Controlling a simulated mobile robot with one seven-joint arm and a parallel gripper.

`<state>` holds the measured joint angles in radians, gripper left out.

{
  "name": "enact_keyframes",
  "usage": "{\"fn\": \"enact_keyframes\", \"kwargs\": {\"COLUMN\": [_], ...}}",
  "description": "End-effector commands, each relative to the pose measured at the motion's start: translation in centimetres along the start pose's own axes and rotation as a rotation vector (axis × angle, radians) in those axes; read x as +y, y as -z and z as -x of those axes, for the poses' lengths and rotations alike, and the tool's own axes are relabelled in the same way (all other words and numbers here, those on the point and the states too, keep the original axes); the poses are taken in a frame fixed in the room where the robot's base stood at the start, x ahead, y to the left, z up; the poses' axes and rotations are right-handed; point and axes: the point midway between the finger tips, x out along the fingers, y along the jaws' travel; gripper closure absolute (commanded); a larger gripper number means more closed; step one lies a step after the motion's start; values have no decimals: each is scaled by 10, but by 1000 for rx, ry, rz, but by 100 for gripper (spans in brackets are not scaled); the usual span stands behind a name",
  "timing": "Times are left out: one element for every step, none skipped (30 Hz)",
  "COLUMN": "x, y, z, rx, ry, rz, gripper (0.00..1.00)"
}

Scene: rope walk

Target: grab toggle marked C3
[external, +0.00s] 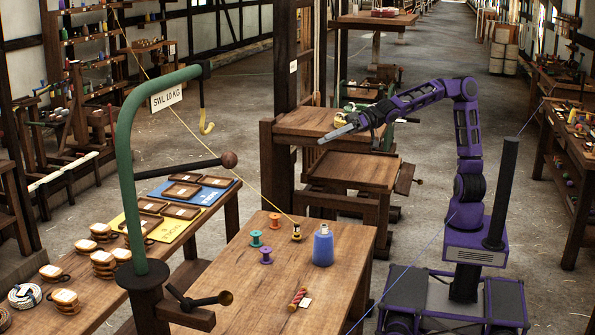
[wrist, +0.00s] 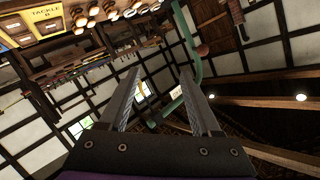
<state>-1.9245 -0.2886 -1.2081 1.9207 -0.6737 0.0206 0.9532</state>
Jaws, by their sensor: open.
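No marking C3 can be read in either view, so I cannot tell which piece is the toggle. Several small tan wooden pieces with white labels (external: 104,262) sit in stacks and singly on the left bench (external: 185,260). A striped red and yellow piece with a white tag (external: 298,298) lies on the front table (external: 265,300). My gripper (external: 325,138) is raised behind the front table, pointing left, apart from all of these. In the wrist view its two grey fingers (wrist: 165,100) stand apart with nothing between them.
A green post with a hook arm (external: 133,180) rises between bench and table. A blue bottle (external: 323,245), several spools (external: 265,255) and a taut yellow cord (external: 230,165) occupy the table's far part. Shallow trays (external: 182,190) lie on the bench. The table's front is mostly bare.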

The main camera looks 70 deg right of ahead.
Motion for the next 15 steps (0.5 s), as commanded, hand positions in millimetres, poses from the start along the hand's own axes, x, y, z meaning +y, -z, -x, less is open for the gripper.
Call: {"fn": "enact_keyframes", "kwargs": {"x": [-10, -15, -21, -25, -28, -31, -32, -28, -15, -2, 10, 25, 37, 48, 63], "y": [0, 0, 1, 2, 3, 5, 8, 12, 19, 24, 29, 36, 40, 44, 50], "z": [-4, -5, -7, -9, -10, -13, -14, -16, -16, -16, -14, -12, -9, -6, -2], "rx": [2, 3, 7, 9, 12, 15, 18, 22, 27, 28, 29, 29, 27, 25, 23], "ry": [17, 26, 37, 44, 47, 46, 40, 19, -28, -71, -110, -160, -199, -237, -288], "rz": [6, 9, 11, 14, 20, 30, 42, 57, 85, 107, 124, 146, 163, 178, 198], "gripper": [35, 35, 35, 35, 35, 35, 35, 35, 35, 35, 35, 35, 35, 35, 35]}}
